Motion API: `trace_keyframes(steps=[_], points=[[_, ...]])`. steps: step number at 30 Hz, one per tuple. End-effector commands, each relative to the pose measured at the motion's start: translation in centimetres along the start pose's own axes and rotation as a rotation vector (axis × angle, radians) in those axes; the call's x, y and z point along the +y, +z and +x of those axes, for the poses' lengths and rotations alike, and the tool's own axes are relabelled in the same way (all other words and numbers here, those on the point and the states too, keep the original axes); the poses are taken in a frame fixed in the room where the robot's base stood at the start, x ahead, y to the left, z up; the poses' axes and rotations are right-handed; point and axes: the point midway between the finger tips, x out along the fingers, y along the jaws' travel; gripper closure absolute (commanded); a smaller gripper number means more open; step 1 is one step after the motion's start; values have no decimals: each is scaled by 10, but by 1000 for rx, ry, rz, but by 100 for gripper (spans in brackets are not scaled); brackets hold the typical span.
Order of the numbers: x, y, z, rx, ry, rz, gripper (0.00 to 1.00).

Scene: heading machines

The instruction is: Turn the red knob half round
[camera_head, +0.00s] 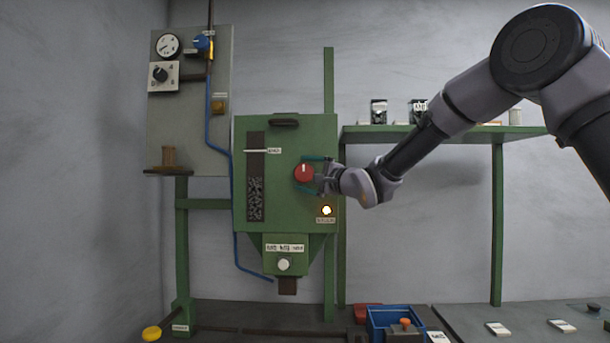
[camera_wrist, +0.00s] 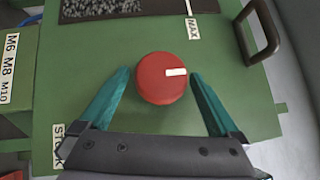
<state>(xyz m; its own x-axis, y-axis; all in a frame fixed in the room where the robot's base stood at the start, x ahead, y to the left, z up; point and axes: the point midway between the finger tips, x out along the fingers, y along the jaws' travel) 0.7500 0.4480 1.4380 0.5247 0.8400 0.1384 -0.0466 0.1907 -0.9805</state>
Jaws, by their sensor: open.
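The red knob (camera_head: 304,173) is round with a white pointer line and sits on the front of the green machine box (camera_head: 290,135). In the wrist view the red knob (camera_wrist: 160,78) lies between the two teal fingers, and its white line points right in that picture. My gripper (camera_head: 314,174) is at the knob from the right side. In the wrist view my gripper (camera_wrist: 160,80) is open, one finger on each side of the knob. A gap shows on the left side; the right finger is close to the knob, and I cannot tell whether it touches.
A dark handle (camera_wrist: 262,32) sticks out from the box. A sight window (camera_head: 256,185) with grey pieces is to the left. A green shelf (camera_head: 440,132) stands right; a blue bin (camera_head: 378,318) is below.

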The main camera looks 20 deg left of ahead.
Motion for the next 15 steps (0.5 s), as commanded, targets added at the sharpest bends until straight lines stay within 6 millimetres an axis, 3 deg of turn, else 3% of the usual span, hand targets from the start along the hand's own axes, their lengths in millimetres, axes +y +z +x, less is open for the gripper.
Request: trace_keyframes(steps=[11, 15], points=[[0, 0, 7, 1, 0, -1, 2], [0, 0, 7, 1, 0, -1, 52]])
